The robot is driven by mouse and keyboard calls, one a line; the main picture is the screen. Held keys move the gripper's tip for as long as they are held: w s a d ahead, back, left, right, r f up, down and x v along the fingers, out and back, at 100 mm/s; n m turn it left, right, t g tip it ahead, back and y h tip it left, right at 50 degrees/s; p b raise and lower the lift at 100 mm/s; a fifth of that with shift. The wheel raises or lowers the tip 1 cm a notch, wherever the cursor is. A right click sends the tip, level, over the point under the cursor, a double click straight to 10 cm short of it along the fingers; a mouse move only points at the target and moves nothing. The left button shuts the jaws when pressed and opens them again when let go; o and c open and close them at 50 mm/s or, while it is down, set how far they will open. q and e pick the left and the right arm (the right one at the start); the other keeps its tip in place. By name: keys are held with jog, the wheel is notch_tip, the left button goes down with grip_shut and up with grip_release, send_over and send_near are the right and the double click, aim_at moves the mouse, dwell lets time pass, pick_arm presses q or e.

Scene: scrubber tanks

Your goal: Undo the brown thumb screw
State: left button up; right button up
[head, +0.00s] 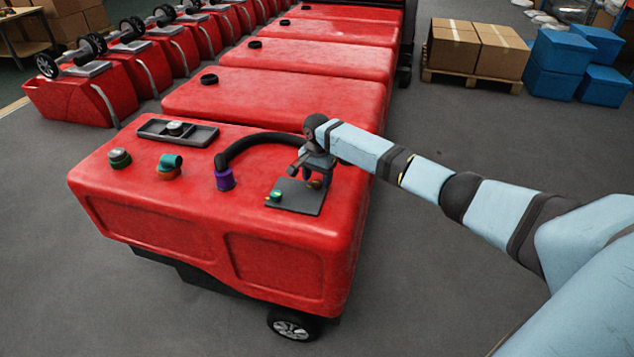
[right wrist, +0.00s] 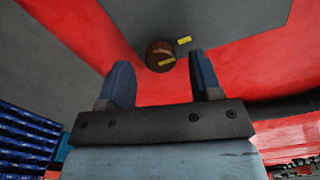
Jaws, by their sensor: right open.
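The brown thumb screw (right wrist: 160,52) stands on the dark grey plate (right wrist: 205,18), with yellow marks on it and beside it in the right wrist view. In the head view the brown screw (head: 315,183) is partly hidden under my right gripper (head: 306,172). The plate (head: 298,203) lies on top of the nearest red tank (head: 220,255), near its right end. My right gripper is open, and in the right wrist view its two fingers (right wrist: 163,85) point toward the screw, one to each side, with nothing between them. My left gripper is not in view.
A green knob (head: 275,195) sits on the same plate. A purple fitting (head: 224,178) with a black hose (head: 262,140), an orange-teal fitting (head: 170,164), a green-ringed cap (head: 120,158) and a black tray (head: 178,131) share the tank top.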

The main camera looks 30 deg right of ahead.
jog(key=shift+f, duration=0.8)
jog(key=c, duration=0.9)
jog(key=shift+c, duration=0.2)
